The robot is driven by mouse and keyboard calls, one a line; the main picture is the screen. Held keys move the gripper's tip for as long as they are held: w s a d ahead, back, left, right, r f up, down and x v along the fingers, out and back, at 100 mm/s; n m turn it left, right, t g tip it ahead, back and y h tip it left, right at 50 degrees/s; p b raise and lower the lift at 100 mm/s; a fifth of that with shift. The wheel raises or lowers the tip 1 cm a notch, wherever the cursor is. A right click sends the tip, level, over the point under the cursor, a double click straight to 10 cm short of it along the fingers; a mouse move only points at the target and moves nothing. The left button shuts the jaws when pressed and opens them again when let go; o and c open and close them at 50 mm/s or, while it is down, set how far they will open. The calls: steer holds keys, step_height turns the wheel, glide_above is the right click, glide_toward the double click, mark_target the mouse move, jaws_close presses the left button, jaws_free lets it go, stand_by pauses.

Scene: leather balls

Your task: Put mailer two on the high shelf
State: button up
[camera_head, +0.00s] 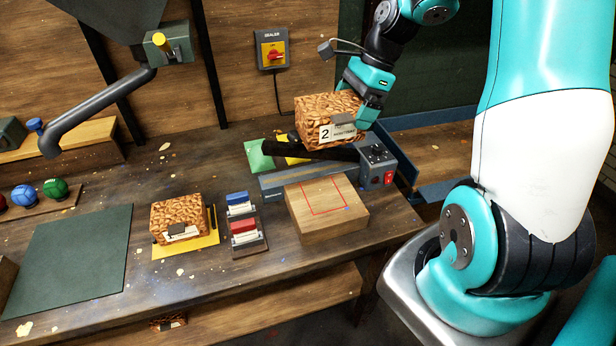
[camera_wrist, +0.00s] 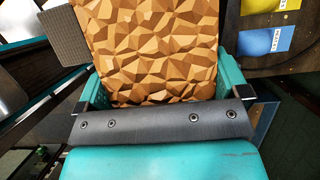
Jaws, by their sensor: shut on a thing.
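Mailer two (camera_head: 322,116) is a brown faceted box with a white label marked "2". My gripper (camera_head: 366,100) is shut on it and holds it in the air above the sealer. In the wrist view the mailer (camera_wrist: 155,45) fills the space between the two teal fingers of my gripper (camera_wrist: 160,88). A second faceted box (camera_head: 178,211) with a white label, its number unreadable, sits on a yellow pad on the bench. Another similar box (camera_head: 168,323) is partly visible on a level below the bench top. I cannot tell which surface is the high shelf.
The sealer (camera_head: 310,176) with a dark bar, knob and red switch stands under the mailer. A wooden block (camera_head: 327,212) with a red outline is in front of it. Blue and red stamps (camera_head: 243,226), a green mat (camera_head: 75,255) and coloured balls (camera_head: 56,189) lie further left.

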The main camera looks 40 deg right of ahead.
steer(key=shift+w+f, duration=0.25)
step_height(320, 180, down, 20)
steer(key=p, duration=0.4)
steer(key=shift+r, duration=0.25)
steer(key=shift+f, duration=0.15)
steer(key=o, duration=0.6)
